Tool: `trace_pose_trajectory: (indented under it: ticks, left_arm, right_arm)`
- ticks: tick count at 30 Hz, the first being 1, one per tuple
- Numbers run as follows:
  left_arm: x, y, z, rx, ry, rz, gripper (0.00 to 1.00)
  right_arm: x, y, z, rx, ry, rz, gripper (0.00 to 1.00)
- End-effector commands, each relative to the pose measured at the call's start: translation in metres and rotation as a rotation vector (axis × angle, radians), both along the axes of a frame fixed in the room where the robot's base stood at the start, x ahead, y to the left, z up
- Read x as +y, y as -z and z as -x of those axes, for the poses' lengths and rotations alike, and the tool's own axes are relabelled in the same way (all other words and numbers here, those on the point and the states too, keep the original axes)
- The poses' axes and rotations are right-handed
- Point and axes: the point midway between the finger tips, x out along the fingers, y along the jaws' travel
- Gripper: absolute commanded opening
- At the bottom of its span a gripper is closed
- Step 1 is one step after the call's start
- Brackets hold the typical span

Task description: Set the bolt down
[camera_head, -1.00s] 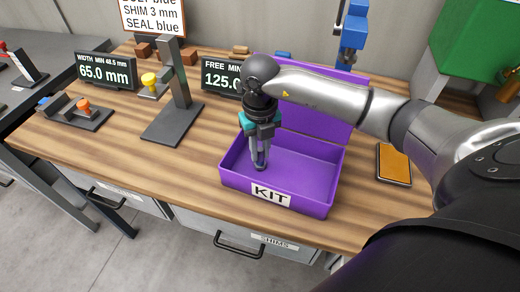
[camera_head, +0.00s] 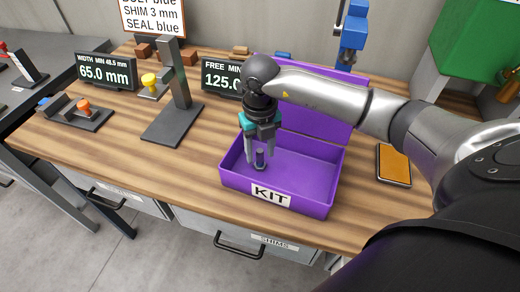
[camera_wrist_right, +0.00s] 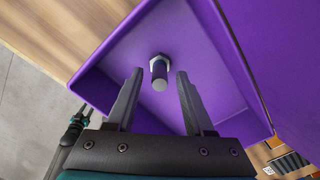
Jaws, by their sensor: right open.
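The bolt (camera_head: 260,159) stands upright on the floor of the purple KIT box (camera_head: 318,176), near its left side. In the right wrist view the bolt (camera_wrist_right: 159,72) shows its dark shank and a pale hex part against the purple floor. My right gripper (camera_head: 260,158) is open, with one finger on each side of the bolt. In the right wrist view the gripper (camera_wrist_right: 158,78) has clear gaps between both fingers and the bolt. My left gripper is not clearly seen in the head view.
The box's raised lid (camera_head: 315,128) stands behind it. A grey stand (camera_head: 177,108) and displays reading 65.0 mm (camera_head: 105,73) and 125.0 (camera_head: 221,79) are to the left. An orange-topped tray (camera_head: 393,165) lies to the right. Bare wood lies left of the box.

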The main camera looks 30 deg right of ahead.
Motion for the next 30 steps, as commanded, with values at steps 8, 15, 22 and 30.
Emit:
trace_pose_trajectory:
  ticks: [8, 15, 22, 30]
  left_arm:
    - [0.0, -0.004, 0.0, 0.0, 0.0, 0.0, 0.47]
    - [0.0, -0.006, 0.0, 0.001, 0.0, 0.0, 0.47]
    - [0.0, -0.007, 0.0, 0.001, 0.0, 0.0, 0.47]
    - [0.0, -0.007, 0.001, 0.001, 0.0, 0.0, 0.47]
  right_arm:
    - [0.0, -0.056, -0.002, -0.007, -0.001, 0.0, 0.53]
    - [0.0, -0.102, -0.001, -0.004, -0.001, 0.0, 0.53]
    - [0.0, -0.12, 0.0, -0.001, 0.0, 0.0, 0.53]
    - [0.0, -0.12, 0.0, 0.0, 0.0, 0.0, 0.53]
